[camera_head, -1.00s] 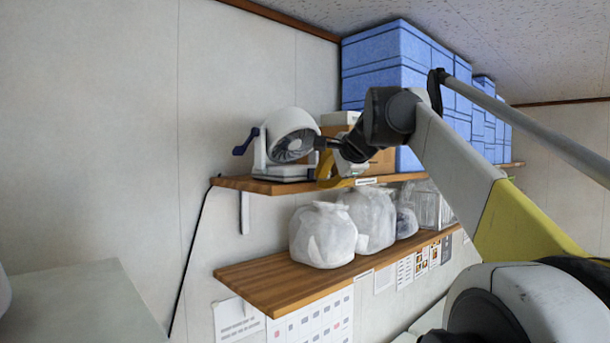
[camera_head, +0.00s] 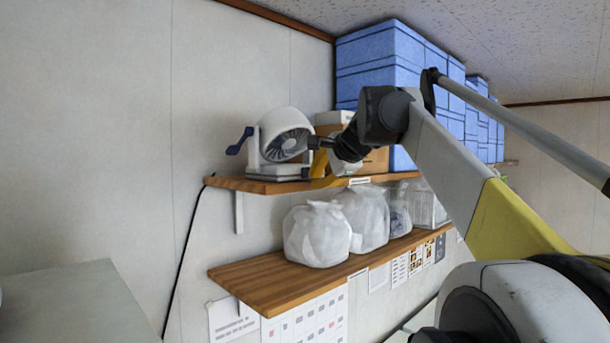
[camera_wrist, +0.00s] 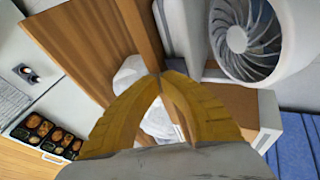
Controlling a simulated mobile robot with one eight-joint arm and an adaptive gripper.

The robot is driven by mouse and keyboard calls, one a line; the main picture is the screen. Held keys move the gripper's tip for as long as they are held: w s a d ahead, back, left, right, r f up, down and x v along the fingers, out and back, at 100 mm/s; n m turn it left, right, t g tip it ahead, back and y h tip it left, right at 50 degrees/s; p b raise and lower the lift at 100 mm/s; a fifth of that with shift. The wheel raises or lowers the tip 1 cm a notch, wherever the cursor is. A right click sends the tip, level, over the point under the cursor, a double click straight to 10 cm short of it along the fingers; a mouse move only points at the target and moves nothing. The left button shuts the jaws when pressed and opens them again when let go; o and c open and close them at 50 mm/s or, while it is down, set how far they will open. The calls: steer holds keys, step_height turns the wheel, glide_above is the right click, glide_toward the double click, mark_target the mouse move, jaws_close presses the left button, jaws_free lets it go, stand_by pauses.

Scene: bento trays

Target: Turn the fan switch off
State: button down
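A white fan (camera_head: 285,134) with a dark grille stands on the left end of the upper shelf. A dark blue lever (camera_head: 240,141) sticks out on its left side. In the wrist view the fan's round grille (camera_wrist: 246,35) is at the upper right. I cannot make out a switch for certain. My gripper (camera_head: 318,168) has yellow fingers and is just right of the fan, by the shelf's front edge. In the wrist view the two fingertips (camera_wrist: 164,78) meet, with nothing seen between them. They point toward the shelf edge beside the fan's base.
The upper wooden shelf (camera_head: 262,186) also holds a cardboard box (camera_head: 375,160) and blue boxes (camera_head: 378,68) right of the fan. White bags (camera_head: 318,235) stand on the lower shelf (camera_head: 262,284). A cable hangs on the left wall. The space left of the fan is open.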

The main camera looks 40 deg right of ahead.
steer(key=shift+w, duration=0.1)
steer(key=shift+w+a, duration=0.1)
steer(key=shift+w, duration=0.25)
steer(key=shift+w+p, duration=0.35)
steer(key=shift+p, duration=0.05)
stand_by(0.8)
steer(key=shift+s, duration=0.2)
steer(key=shift+s, duration=0.7)
steer(key=shift+s+d, duration=0.2)
steer(key=shift+s, duration=0.6)
steer(key=shift+s+d, duration=0.25)
steer(key=shift+s, duration=0.6)
steer(key=shift+s+d, duration=0.2)
steer(key=shift+s, duration=0.6)
